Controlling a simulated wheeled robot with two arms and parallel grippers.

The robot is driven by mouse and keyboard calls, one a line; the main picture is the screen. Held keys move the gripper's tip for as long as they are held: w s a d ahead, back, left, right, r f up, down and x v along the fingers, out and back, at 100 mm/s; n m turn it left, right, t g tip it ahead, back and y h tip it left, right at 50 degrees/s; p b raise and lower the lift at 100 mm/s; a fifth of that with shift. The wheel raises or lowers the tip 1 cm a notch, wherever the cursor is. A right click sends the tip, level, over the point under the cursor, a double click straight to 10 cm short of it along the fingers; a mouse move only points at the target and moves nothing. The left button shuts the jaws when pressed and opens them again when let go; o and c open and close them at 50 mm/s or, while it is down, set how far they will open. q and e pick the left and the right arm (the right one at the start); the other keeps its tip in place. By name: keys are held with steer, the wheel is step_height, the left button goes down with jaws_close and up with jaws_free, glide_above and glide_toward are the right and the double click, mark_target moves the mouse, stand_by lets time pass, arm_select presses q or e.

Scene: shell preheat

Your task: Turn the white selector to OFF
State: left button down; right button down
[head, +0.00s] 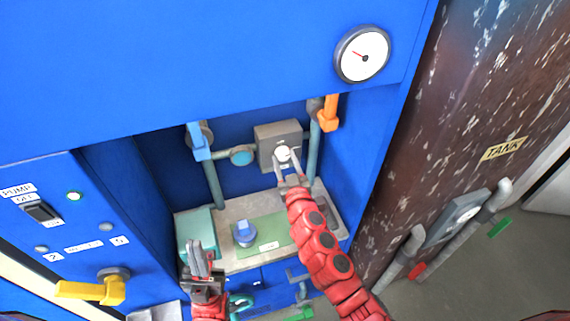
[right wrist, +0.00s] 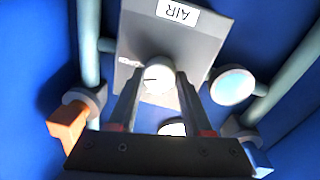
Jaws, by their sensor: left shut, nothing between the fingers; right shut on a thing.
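The white selector (head: 283,154) is a round knob on a grey box (head: 264,131) inside the blue recess. In the right wrist view the selector (right wrist: 158,78) shows a dark pointer line, and the box (right wrist: 187,42) carries an AIR label (right wrist: 178,12) that appears upside down. My right gripper (head: 287,162) reaches up to the knob and is shut on it, with a finger on each side. The position words around the knob are too small to read. My left gripper (head: 199,262) is shut and empty, low at the front left of the recess.
An orange handle (head: 329,112) and a light blue handle (head: 199,141) sit on pipes either side of the box. A blue knob (head: 246,233) stands on the green plate below. A yellow lever (head: 92,290) is on the left panel. A gauge (head: 362,54) is above.

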steer(key=n+b, duration=0.3)
steer(key=n, duration=0.3)
steer(key=shift+f+n+y, duration=0.1)
steer(key=shift+n+y, duration=0.3)
steer(key=n+b, duration=0.1)
steer(key=n, duration=0.2)
steer(key=shift+n, duration=0.4)
steer(key=shift+n+y+b, duration=0.3)
steer(key=shift+n+b, duration=0.35)
steer(key=shift+n, duration=1.25)
steer(key=shift+d, duration=0.1)
steer(key=shift+c, duration=1.6)
jaws_free()
